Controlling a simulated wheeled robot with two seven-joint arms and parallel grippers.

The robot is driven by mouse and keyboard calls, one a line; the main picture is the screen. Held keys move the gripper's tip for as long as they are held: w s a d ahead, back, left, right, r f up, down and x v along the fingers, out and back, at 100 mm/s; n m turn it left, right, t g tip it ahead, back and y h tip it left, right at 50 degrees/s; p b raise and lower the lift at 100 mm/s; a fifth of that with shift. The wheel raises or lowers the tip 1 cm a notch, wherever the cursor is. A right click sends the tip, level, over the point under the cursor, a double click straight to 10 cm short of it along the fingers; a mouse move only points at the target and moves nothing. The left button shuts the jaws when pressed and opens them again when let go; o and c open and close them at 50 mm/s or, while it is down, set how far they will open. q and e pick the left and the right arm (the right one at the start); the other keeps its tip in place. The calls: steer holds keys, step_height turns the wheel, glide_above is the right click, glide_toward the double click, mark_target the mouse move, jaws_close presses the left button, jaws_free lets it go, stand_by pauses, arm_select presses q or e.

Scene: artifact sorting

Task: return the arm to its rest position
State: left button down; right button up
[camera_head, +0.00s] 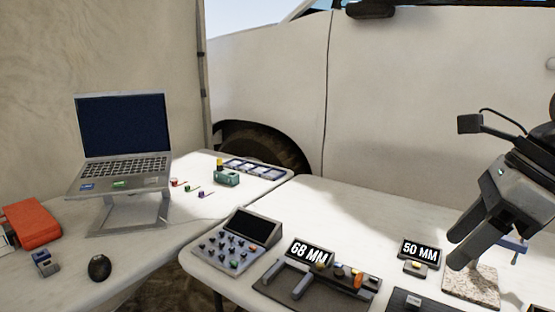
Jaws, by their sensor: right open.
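My right gripper (462,248) shows at the right of the head view, with its two dark fingers pointing down and to the left. It is open, and I see nothing between the fingers. It hangs over the right part of the table, in front of a speckled stone block (473,287) with a blue part beside it. I cannot tell how far above the block it is. My left gripper is not in view.
A sign reading 50 MM (419,252) stands left of the gripper. A 68 MM sign (309,254), a dark fixture (337,297) and a button console (238,243) are further left. A laptop (124,140) stands on the left table. The right table's back middle (350,210) is clear.

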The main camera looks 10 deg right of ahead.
steer(key=a+m+g+y+p, duration=0.2)
steer(key=a+m+g+y, duration=0.15)
steer(key=a+y, duration=1.3)
steer(key=w+d+f+m+t+h, duration=0.1)
steer(key=w+f+m+t+h, duration=0.35)
steer(key=m+t, duration=0.8)
steer(key=w+d+f+m+t+h, duration=0.2)
steer(key=f+m+t+h, duration=0.55)
steer(key=m, duration=1.05)
steer(key=s+f+m+g+h, duration=0.2)
steer(key=s+f+m+g, duration=0.2)
steer(key=f, duration=0.6)
steer(key=s+f+m+g+h+p, duration=0.1)
steer(key=s+f+m+g+h, duration=0.2)
steer(key=s+f+m, duration=0.3)
step_height(320, 180, down, 5)
steer(key=shift+s+r+g+h, duration=0.1)
steer(key=shift+s+g+h, duration=0.25)
steer(key=shift+s+g, duration=0.4)
steer(key=shift+d, duration=0.15)
